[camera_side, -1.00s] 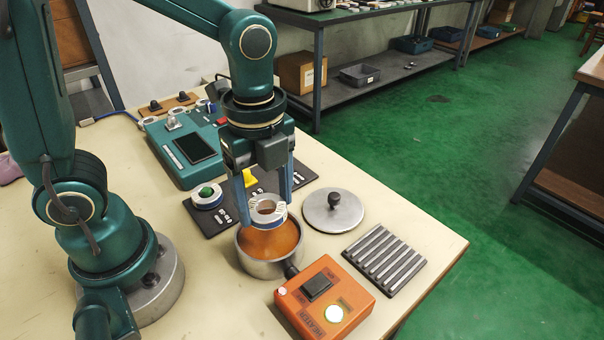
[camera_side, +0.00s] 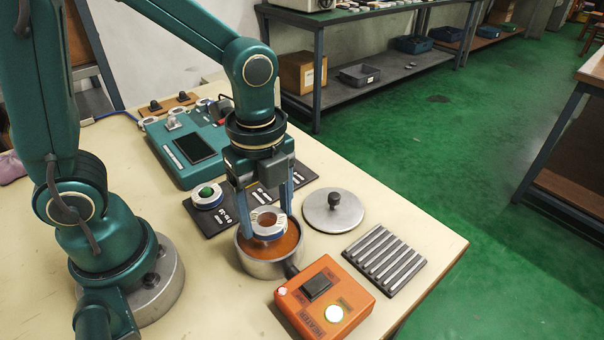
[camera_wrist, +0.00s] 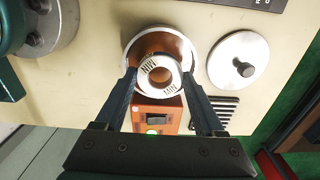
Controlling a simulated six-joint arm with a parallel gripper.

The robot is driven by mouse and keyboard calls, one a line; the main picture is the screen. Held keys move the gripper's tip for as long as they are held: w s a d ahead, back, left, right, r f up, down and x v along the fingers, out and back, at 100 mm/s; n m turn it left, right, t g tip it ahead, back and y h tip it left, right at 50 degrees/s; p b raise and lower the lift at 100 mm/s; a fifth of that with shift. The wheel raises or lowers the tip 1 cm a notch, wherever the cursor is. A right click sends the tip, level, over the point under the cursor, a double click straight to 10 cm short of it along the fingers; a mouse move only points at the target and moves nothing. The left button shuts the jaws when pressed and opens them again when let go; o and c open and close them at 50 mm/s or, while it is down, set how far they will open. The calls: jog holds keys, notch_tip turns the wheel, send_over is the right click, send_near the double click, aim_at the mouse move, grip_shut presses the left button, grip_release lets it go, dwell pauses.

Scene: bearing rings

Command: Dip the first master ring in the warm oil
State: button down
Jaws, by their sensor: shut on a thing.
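The ring is at the mouth of a round metal pot (camera_side: 262,266) of orange-brown oil (camera_side: 288,240). In the side view its lower part seems at or just above the oil; I cannot tell if it touches. In the wrist view the ring (camera_wrist: 159,64) sits between my fingertips, over the near part of the pot (camera_wrist: 187,40).
An orange heater box (camera_side: 322,298) with a lit button stands beside the pot. A knobbed lid (camera_side: 348,212) and a ribbed rack (camera_side: 384,262) lie to the right. A green-topped ring (camera_side: 207,195) sits on a dark mat. Behind is a teal device (camera_side: 180,160).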

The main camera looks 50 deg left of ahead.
aim_at(271, 249)
jog(key=shift+f, duration=0.15)
jog(key=shift+f, duration=1.75)
jog(key=shift+f, duration=0.85)
dwell(1.0)
dwell(2.7)
jog(key=shift+r, duration=3.1)
